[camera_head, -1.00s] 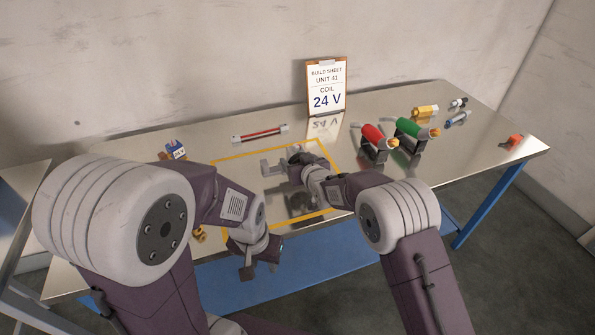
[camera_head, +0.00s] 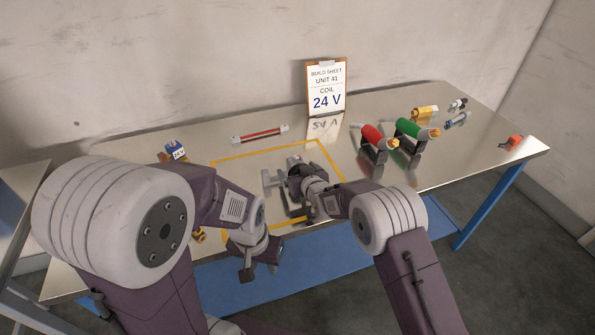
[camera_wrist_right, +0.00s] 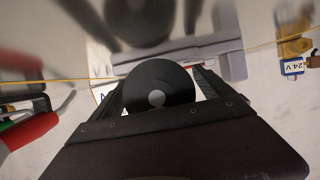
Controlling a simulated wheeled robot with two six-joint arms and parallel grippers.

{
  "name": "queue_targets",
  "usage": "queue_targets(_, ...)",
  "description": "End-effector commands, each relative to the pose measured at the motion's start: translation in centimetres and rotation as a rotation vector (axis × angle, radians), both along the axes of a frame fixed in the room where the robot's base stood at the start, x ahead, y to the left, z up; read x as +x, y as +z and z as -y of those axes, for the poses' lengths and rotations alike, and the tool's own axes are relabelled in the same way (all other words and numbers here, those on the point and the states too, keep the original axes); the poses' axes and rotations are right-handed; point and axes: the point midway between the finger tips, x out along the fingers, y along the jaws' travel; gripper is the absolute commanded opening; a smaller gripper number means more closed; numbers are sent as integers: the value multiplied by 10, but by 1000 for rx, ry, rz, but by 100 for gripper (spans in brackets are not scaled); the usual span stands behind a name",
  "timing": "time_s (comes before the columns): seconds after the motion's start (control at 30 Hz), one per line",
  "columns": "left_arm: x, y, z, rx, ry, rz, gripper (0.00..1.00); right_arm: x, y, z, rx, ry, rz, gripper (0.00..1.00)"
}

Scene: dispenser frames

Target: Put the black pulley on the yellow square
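The black pulley (camera_wrist_right: 158,88) is a dark disc with a pale centre hole. It sits between the two fingers of my right gripper (camera_wrist_right: 158,95), which touch it on both sides. Its dark reflection shows in the shiny tabletop. In the camera_head view my right gripper (camera_head: 280,190) is over the area inside the yellow square (camera_head: 238,157), an outline on the table, and I cannot make out the pulley there. My left gripper (camera_head: 259,270) hangs at the table's front edge, near the square's near side. Whether its fingers are apart is unclear.
A build sheet (camera_head: 326,86) stands at the back. Red (camera_head: 373,137) and green (camera_head: 411,129) cylinders on stands are right of the square. A red-striped bar (camera_head: 260,134) lies behind it. A blue-and-white labelled part (camera_head: 176,151) is at left. Small parts lie far right.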

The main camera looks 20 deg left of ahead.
Motion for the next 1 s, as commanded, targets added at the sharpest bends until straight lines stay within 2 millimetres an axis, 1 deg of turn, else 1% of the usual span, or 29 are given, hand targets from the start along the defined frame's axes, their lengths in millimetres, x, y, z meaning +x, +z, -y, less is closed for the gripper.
queue_targets(0.07, 0, 1, 0, 0, 0, 0, 36, 0, 1, 0, 0, 0, 0, 91)
queue_targets(0.17, 0, 6, 0, 0, 0, 0, 36, 0, 7, 0, 0, 0, 0, 91)
queue_targets(0.23, 0, 3, 0, 0, 0, 0, 36, -6, 7, 4, 1, 0, 1, 91)
queue_targets(0.37, 0, 4, 0, 0, 0, 0, 36, -23, 16, 16, -1, 0, -1, 91)
queue_targets(0.7, 0, 3, 0, 0, 0, 0, 36, -76, 42, 52, 1, 0, 1, 91)
queue_targets(0.83, 0, 3, 0, 0, 0, 0, 36, -88, 47, 60, 0, 0, 0, 91)
queue_targets(1.0, 0, 3, 0, 0, 0, 0, 36, -92, 49, 62, 1, 0, 1, 91)
